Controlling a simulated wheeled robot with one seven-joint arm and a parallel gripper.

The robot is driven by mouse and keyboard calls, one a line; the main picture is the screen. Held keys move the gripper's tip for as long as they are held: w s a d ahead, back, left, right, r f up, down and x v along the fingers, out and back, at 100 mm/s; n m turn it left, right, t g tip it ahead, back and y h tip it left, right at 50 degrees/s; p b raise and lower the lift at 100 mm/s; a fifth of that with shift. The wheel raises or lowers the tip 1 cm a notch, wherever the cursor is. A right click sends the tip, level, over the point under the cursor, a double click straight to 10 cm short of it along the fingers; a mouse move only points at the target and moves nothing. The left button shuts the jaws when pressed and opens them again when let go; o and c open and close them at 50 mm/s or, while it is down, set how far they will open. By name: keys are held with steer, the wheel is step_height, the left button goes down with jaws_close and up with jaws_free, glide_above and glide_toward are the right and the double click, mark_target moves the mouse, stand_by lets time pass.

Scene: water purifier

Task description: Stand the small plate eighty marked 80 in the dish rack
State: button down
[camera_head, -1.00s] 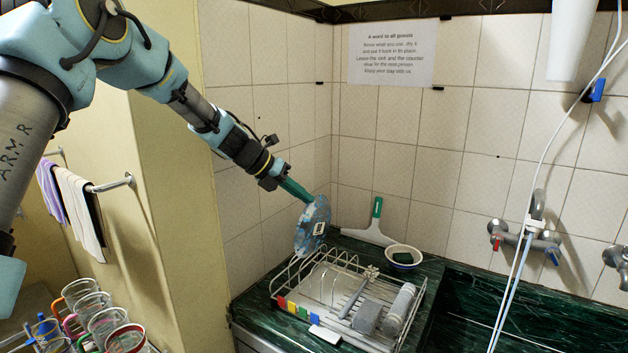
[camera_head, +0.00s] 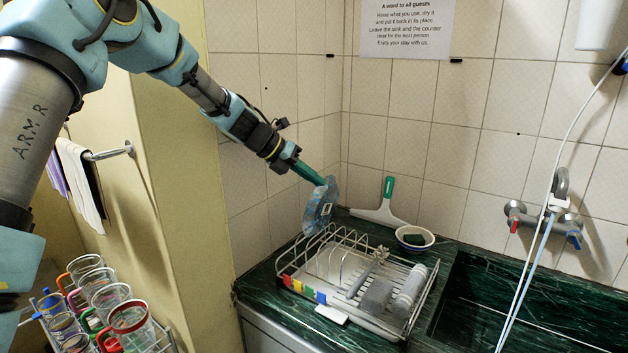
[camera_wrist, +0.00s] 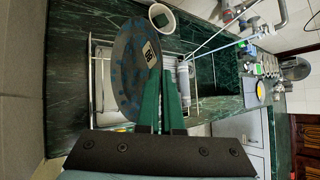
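The small plate (camera_head: 318,207) is round, blue and patterned, with a pale label. In the wrist view the plate (camera_wrist: 122,75) fills the middle left, and its label reads 80. My gripper (camera_head: 317,180) is shut on the plate's upper edge, and the plate hangs tilted on edge from it. In the wrist view the green fingers of my gripper (camera_wrist: 161,98) lie beside the plate's right part. The wire dish rack (camera_head: 398,337) stands on the counter. The plate is over the rack's back left end, near its upright slot wires. I cannot tell if they touch.
A sponge (camera_head: 377,294) and a grey cylinder (camera_head: 410,288) lie in the rack's right part. A squeegee (camera_head: 379,214) and a small bowl (camera_head: 414,238) are behind it. Tiled walls close the corner. A caddy of cups (camera_head: 105,300) stands lower left.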

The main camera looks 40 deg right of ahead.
mark_target(318, 221)
step_height(318, 221, down, 3)
steer(key=shift+w+r+b, duration=0.1)
steer(key=shift+b, duration=0.5)
step_height(318, 221, down, 5)
steer(key=b, duration=0.6)
steer(key=shift+a, duration=0.1)
steer(key=shift+s+f+b, duration=0.2)
steer(key=shift+s+f, duration=0.05)
steer(key=shift+f, duration=0.65)
steer(key=shift+s+f+b, duration=0.2)
steer(key=shift+f, duration=0.7)
steer(key=c, duration=1.2)
jaws_free()
steer(key=shift+c, duration=0.2)
steer(key=shift+o, duration=1.4)
steer(key=shift+r, duration=0.2)
steer(key=r, duration=0.3)
steer(key=w+r, duration=0.1)
steer(key=r, duration=0.3)
steer(key=w+r+b, duration=0.1)
steer(key=r, duration=0.3)
steer(key=shift+w+a, duration=0.1)
